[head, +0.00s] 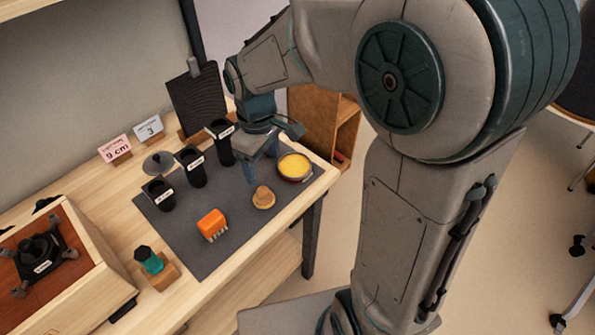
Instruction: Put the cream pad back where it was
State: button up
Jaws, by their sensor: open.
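No thing in the head view is plainly a cream pad. A round yellow-topped piece with a dark reddish rim (294,166) lies at the right end of the dark grey mat (190,238). A small tan piece with a raised knob (263,198) lies on the mat in front of my gripper. My gripper (262,170) points down over the right part of the mat, between the black cups and the yellow-topped piece. Its fingers are apart, and I see nothing held between them. The exact gap from fingertips to mat is hard to tell.
Three labelled black cups (192,167) stand in a row on the mat. A grey domed lid (158,163) is behind them. An orange brush (212,225) lies in front. A teal-topped piece (150,260) and a wooden box (75,270) are at left.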

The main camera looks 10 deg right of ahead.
jog(key=s+d+r+m+t, duration=0.2)
jog(key=s+d+r+m, duration=0.2)
jog(key=s+d+m, duration=0.5)
jog(key=shift+s+d+m+t, duration=0.4)
jog(key=shift+s+d, duration=0.55)
jog(key=shift+s, duration=0.3)
